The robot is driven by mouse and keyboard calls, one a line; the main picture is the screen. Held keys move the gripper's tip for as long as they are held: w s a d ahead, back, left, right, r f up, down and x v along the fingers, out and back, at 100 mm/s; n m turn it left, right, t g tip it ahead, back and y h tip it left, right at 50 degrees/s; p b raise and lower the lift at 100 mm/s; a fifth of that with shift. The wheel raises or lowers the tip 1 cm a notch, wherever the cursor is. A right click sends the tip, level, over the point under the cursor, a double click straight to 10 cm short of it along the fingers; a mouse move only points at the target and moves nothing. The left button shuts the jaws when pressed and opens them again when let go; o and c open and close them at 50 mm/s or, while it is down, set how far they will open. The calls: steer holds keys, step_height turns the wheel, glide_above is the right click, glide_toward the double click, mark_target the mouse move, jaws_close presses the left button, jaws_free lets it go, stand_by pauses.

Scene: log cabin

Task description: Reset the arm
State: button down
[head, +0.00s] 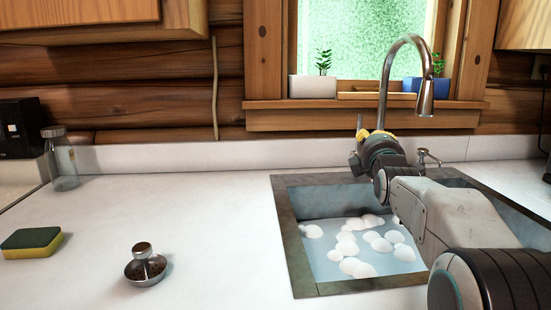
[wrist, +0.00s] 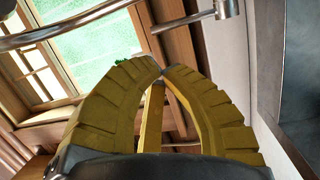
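My arm reaches from the lower right across the sink in the head view. My gripper (head: 362,134), with yellow fingers, is at its far end, over the back of the sink by the faucet. In the wrist view the two ridged yellow fingers of my gripper (wrist: 162,70) curve together and their tips meet. I see nothing held between the tips. A narrow yellowish strip shows through the gap between the fingers.
The sink (head: 288,225) holds water and white foam. The tall faucet (head: 384,85) stands close to my gripper. A sponge (head: 32,242), a metal stopper (head: 146,265) and a glass bottle (head: 63,165) stand on the left counter. Potted plants (head: 312,86) line the windowsill.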

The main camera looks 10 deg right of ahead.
steer(key=s+a+f+m+g+y+p, duration=0.1)
steer(key=s+a+m+g+p, duration=0.3)
steer(key=s+p, duration=0.4)
steer(key=s+a+f+m+g+y+p, duration=0.1)
steer(key=s+a+m+g+p, duration=0.3)
steer(key=s+p, duration=0.5)
steer(key=s+a+f+m+g+y+p, duration=0.2)
steer(key=s+a+m+g+p, duration=0.2)
steer(key=s, duration=2)
steer(key=m+g+p, duration=0.3)
steer(key=p, duration=0.2)
steer(key=shift+s, duration=0.4)
steer(key=shift+a, duration=0.1)
